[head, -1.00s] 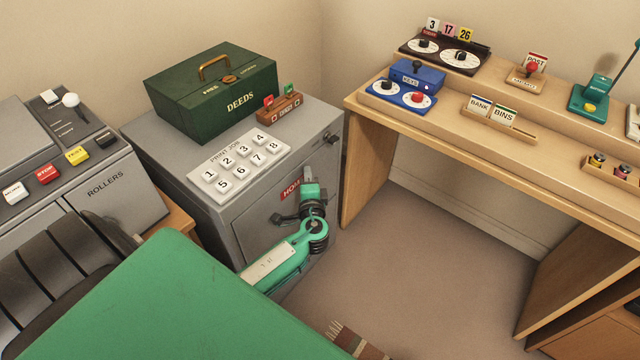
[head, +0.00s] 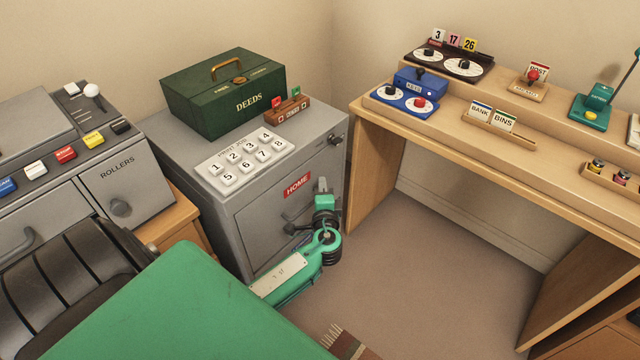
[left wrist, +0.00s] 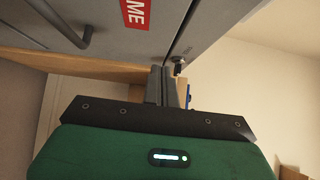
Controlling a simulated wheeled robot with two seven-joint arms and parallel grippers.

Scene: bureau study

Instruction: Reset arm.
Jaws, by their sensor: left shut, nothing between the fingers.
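My left gripper (head: 322,184) stands in front of the grey cabinet (head: 226,213), near the right edge of its door, on my green arm. In the left wrist view its two dark fingers (left wrist: 168,72) are together with nothing between them. The red HOME label (head: 297,185) on the cabinet front is just left of the gripper and fully visible; part of it also shows in the left wrist view (left wrist: 135,12). I cannot tell whether the gripper touches the cabinet. My right gripper is in neither view.
The cabinet carries a green deeds box (head: 224,98), a numbered keypad (head: 245,162) and a small wooden flag stand (head: 288,109). A wooden desk (head: 375,190) with dials and switches stands at right. A grey roller machine (head: 130,185) is at left. Brown floor (head: 430,275) lies open between.

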